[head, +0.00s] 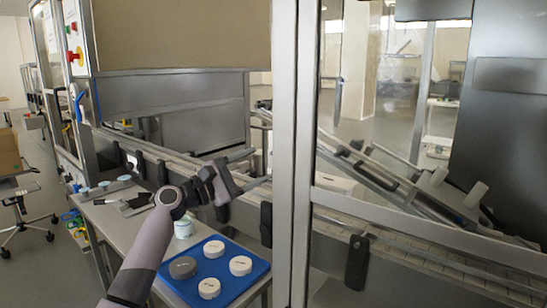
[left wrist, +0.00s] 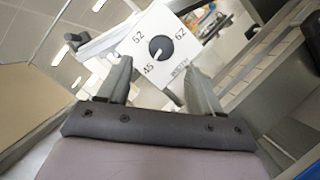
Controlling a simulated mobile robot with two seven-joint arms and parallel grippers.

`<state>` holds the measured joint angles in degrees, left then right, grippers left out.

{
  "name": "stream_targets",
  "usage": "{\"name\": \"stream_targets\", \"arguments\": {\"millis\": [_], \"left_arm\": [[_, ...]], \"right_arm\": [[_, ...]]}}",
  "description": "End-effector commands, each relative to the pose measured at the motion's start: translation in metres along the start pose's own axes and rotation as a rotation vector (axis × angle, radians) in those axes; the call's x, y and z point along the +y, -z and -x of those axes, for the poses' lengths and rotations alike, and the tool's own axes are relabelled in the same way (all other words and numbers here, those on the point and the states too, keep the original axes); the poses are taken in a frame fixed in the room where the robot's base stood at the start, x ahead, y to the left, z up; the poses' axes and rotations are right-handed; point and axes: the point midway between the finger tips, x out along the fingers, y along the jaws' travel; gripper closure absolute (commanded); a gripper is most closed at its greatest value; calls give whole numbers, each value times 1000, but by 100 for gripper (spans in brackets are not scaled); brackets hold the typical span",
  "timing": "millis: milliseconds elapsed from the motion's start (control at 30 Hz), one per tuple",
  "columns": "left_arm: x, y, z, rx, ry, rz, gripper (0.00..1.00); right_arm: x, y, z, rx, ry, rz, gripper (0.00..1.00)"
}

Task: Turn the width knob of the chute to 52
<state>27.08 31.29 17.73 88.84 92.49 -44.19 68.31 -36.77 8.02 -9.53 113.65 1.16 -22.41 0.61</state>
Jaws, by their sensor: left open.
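The width knob (left wrist: 162,46) is a dark round dial on a white plate (left wrist: 178,66) in the left wrist view. The plate carries the numbers 45, 52 and 62 and the word WIDTH. A light pointer mark on the knob points down-left, towards 45. My left gripper (left wrist: 159,67) is open, with a finger on each side below the knob; the knob appears between and beyond the fingertips, not gripped. In the head view my left gripper (head: 258,169) reaches right over the conveyor beside the metal post. I cannot make out the knob there. My right gripper is not in view.
A blue tray (head: 241,291) with several round pieces, one of them dark, lies on the table below my left arm. A small jar (head: 183,228) stands behind it. A metal frame post (head: 295,130) rises just right of the gripper.

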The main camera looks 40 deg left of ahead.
Motion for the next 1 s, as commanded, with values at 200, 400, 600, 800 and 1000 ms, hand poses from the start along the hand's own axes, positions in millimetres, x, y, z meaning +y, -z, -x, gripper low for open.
{"name": "stream_targets", "arguments": {"millis": [200, 400, 600, 800, 1000], "left_arm": [[1, -2, -33, -2, 0, 1, 35], [0, -1, -52, 0, 2, -1, 35], [-1, -1, -58, 0, 2, -3, 35], [-1, 0, -58, 0, 2, -3, 41], [-1, 0, -58, 0, 2, -2, 91]], "right_arm": [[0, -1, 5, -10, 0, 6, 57], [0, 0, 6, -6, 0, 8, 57], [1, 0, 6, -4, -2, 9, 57], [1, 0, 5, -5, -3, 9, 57], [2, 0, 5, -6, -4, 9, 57]]}}
